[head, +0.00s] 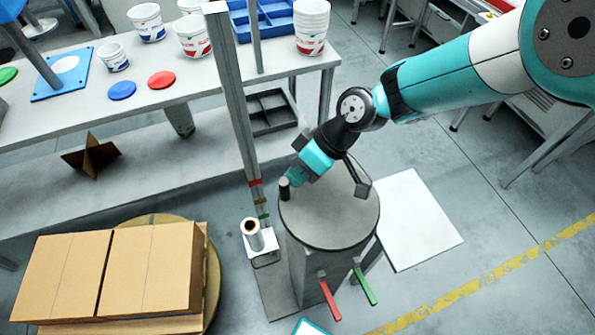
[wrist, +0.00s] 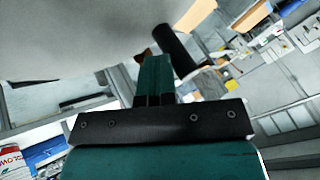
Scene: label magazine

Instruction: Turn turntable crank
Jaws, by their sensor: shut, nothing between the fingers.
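The crank shows as a grey round disc (head: 335,222) on top of a pedestal, with a short black upright handle (head: 284,189) at its left rim. In the wrist view the black handle (wrist: 176,43) stands just past the fingertips, slightly right, against the pale disc (wrist: 75,35). My gripper (head: 293,180) is shut and empty, low over the disc's left edge beside the handle. Its teal fingers also show in the wrist view (wrist: 154,65). I cannot tell whether they touch the handle. The round tan turntable (head: 213,275) at lower left carries stacked cardboard boxes (head: 125,270).
A grey post (head: 235,100) rises just left of the disc, with a white roll (head: 252,234) near its foot. Red (head: 329,298) and green (head: 364,285) levers stick out below the disc. A bench (head: 130,92) with cups stands behind.

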